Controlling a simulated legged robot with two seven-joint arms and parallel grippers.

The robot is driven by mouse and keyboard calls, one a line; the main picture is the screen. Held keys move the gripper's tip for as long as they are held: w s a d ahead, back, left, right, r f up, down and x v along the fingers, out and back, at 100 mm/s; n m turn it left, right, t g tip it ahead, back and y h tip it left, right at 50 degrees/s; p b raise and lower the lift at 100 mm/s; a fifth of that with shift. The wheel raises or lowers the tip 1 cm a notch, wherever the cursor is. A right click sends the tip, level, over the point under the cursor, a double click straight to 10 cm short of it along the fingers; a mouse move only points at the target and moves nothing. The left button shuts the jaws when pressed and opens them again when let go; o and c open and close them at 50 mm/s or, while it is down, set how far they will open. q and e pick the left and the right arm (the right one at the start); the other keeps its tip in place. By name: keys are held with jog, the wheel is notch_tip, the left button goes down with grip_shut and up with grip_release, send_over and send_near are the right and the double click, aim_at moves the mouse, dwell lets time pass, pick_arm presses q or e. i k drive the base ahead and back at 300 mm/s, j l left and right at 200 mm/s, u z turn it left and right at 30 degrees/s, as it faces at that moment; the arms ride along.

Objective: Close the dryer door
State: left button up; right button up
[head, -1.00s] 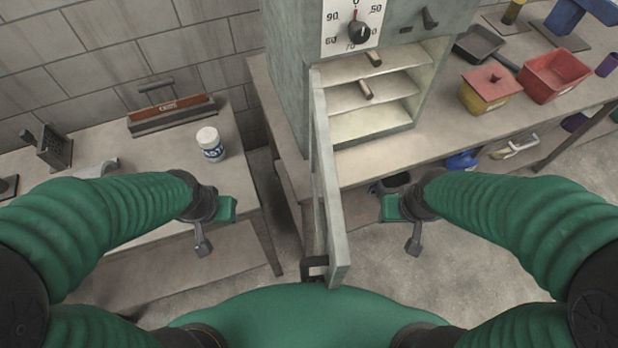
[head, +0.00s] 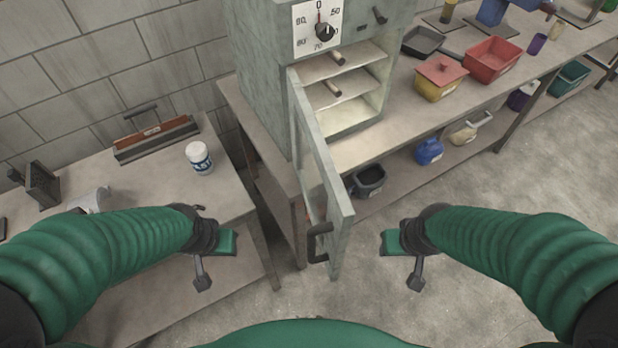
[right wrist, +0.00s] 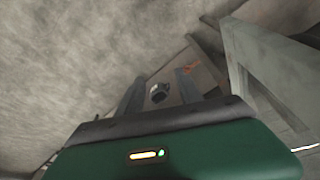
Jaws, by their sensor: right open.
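The dryer (head: 265,85) is a grey-green cabinet with a dial, standing on a bench in the head view. Its door (head: 322,185) is hinged at the left of the opening and stands wide open toward me, with a dark handle (head: 318,243) low on its near edge. My left gripper (head: 203,280) hangs left of the door, apart from it; its jaws are too small to judge. My right gripper (head: 415,282) is right of the door, open, empty and not touching it. In the right wrist view the door (right wrist: 275,75) shows at the right.
Inside the dryer are shelves with two wooden-looking pegs (head: 336,57). A white jar (head: 199,158) and a grater (head: 42,184) stand on the left bench. Floor right of the door is clear.

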aim_at(332, 229)
jog(key=k+j+z, duration=0.15)
jog(key=k+j, duration=0.25)
jog(key=j, duration=0.15)
jog(key=k+j+z, duration=0.1)
jog(key=k+j, duration=0.35)
jog(key=j, duration=0.1)
